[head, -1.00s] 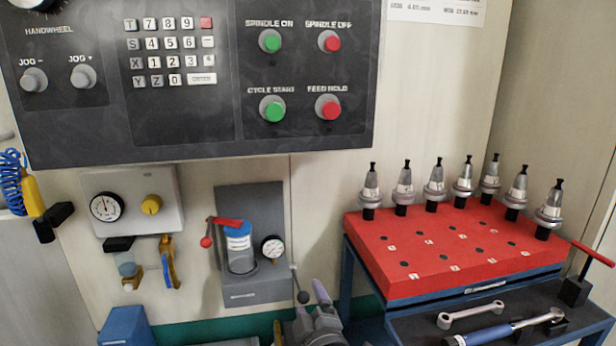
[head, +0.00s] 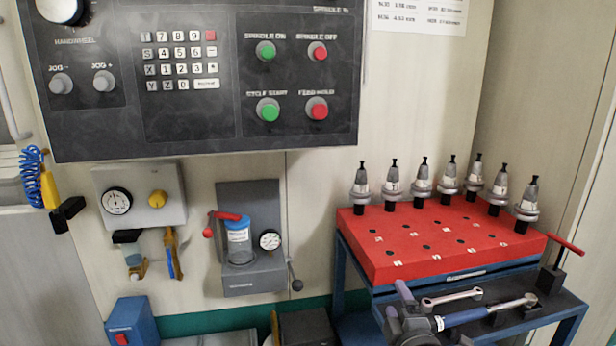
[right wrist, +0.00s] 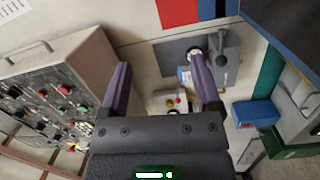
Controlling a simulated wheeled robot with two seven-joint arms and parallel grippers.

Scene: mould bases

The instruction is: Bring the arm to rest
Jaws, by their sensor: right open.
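My right gripper (head: 398,302) is low in the head view, in front of the tool cart's left side. In the right wrist view its two purple fingers (right wrist: 158,62) stand wide apart with nothing held between them. Beyond the fingers, that view shows the grey wall unit with the clear cup. The right arm runs out of the bottom of the head view. My left gripper is in neither view now.
A blue cart carries a red holed rack (head: 385,262) with several tool holders along its back. Its lower tray (head: 555,300) holds wrenches close to my right gripper. The control panel (head: 110,122), gauge unit (head: 180,208) and cup unit (head: 265,284) are on the wall.

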